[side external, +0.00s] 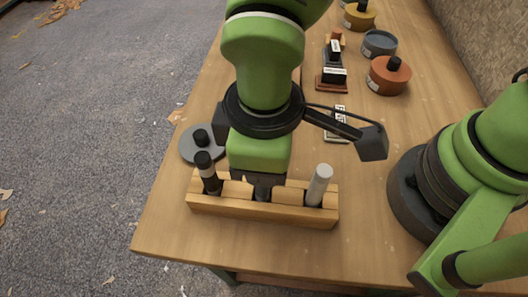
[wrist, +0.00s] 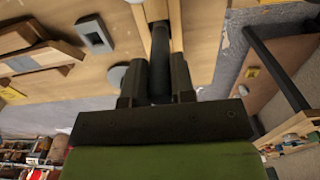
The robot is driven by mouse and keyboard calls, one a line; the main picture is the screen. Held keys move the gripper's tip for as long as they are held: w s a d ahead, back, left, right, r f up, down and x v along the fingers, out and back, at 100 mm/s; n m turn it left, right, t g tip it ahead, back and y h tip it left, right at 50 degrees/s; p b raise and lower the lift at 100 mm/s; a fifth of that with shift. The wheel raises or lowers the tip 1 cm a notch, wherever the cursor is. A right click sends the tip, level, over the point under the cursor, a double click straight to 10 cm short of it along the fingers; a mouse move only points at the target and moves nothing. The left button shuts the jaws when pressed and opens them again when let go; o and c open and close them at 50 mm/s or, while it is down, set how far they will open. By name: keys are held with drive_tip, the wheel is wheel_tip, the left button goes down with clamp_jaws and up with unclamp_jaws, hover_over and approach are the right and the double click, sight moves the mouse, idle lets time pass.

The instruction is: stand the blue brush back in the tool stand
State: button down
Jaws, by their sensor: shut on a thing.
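The wooden tool stand (side external: 225,207) lies near the table's front edge in the side view. My gripper (side external: 262,190) points down at the middle of the stand. In the wrist view my gripper (wrist: 160,80) is shut on a dark cylinder (wrist: 161,45), seemingly the blue brush's handle; its colour is too dark to confirm. Light wooden parts of the stand flank it in the wrist view (wrist: 176,25). The brush is hidden behind my gripper in the side view, so I cannot tell how deep it sits.
A black-and-grey tool (side external: 207,172) stands at the stand's left end, and a pale grey cylinder (side external: 320,185) at its right end. A grey knobbed disc (side external: 200,143) is close behind. An orange knobbed pot (side external: 389,75) and other items stand farther back. The table's front strip is clear.

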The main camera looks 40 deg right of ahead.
drive_tip(key=shift+f, duration=0.3)
idle(0.4)
drive_tip(key=c, duration=0.9)
unclamp_jaws()
wheel_tip(320, 180, up, 10)
drive_tip(key=shift+f, duration=0.25)
drive_tip(key=s+d+r+m+t, duration=0.1)
drive_tip(key=d+r+m+t, duration=0.1)
drive_tip(key=d, duration=0.5)
drive_tip(key=s+d+r+m+t+y, duration=0.1)
drive_tip(key=d+r+m+t, duration=0.1)
drive_tip(key=d+r+m, duration=0.3)
drive_tip(key=s+d+r+m+t+y, duration=0.1)
drive_tip(key=d+r+m+t, duration=0.2)
drive_tip(key=d+m, duration=0.3)
drive_tip(key=shift+s+d+r, duration=0.15)
drive_tip(key=shift+d+r, duration=0.1)
drive_tip(key=shift+d, duration=0.65)
drive_tip(key=shift+s+d+r, duration=0.15)
drive_tip(key=shift+d+r, duration=0.1)
drive_tip(key=shift+d, duration=0.6)
